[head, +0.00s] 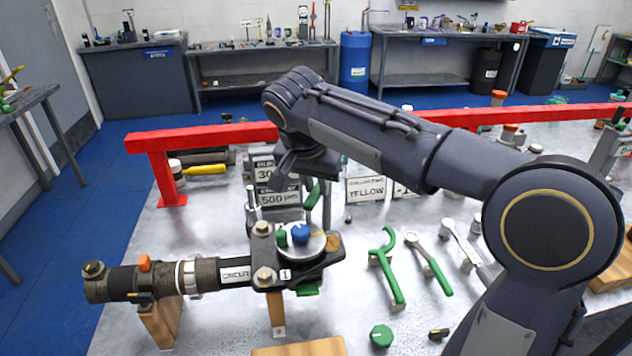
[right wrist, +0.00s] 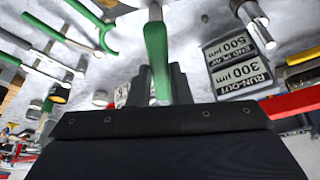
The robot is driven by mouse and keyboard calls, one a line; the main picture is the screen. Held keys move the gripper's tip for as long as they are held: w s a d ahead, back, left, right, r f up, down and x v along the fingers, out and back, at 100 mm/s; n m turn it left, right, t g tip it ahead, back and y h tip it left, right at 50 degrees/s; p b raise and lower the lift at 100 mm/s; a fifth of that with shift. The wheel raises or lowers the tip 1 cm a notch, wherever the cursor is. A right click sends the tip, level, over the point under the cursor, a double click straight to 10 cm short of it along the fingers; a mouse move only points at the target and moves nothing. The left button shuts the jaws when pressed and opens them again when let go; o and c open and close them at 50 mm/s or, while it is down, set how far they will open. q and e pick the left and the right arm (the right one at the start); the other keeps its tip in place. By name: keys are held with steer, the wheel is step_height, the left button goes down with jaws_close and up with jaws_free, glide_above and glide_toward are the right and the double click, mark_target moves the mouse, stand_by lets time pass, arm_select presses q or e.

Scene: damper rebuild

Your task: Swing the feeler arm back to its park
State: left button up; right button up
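A green handle (head: 312,195) with a metal rod, which I take to be the feeler arm, stands just behind the round dial plate on the damper. It also shows in the right wrist view (right wrist: 157,45), pointing away from the camera, with its rod beyond. My right gripper (head: 300,172) is over it from above. In the right wrist view its two dark fingers (right wrist: 159,85) lie on both sides of the handle, with no clear gap. The damper (head: 205,275) lies horizontally on the bench, with a blue knob (head: 300,233) and a green knob on its end plate. The park is not identifiable. My left gripper is out of view.
Green-handled tools (head: 388,266) and a green hex piece (head: 381,336) are on the right. A red rail (head: 200,136) crosses the back.

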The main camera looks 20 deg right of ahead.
jaws_close()
steer(key=shift+w+a+m, duration=0.1)
steer(key=shift+m, duration=0.2)
steer(key=w+m+g+p, duration=0.6)
steer(key=w+m+p, duration=0.3)
steer(key=m+p, duration=0.7)
steer(key=w+d+m+g+y+p, duration=0.1)
steer(key=d+m, duration=0.4)
steer(key=m, duration=0.6)
steer(key=shift+w+d+m+g+y, duration=0.35)
steer(key=shift+w+y, duration=0.2)
steer(key=shift+y, duration=0.75)
steer(key=shift+d, duration=0.1)
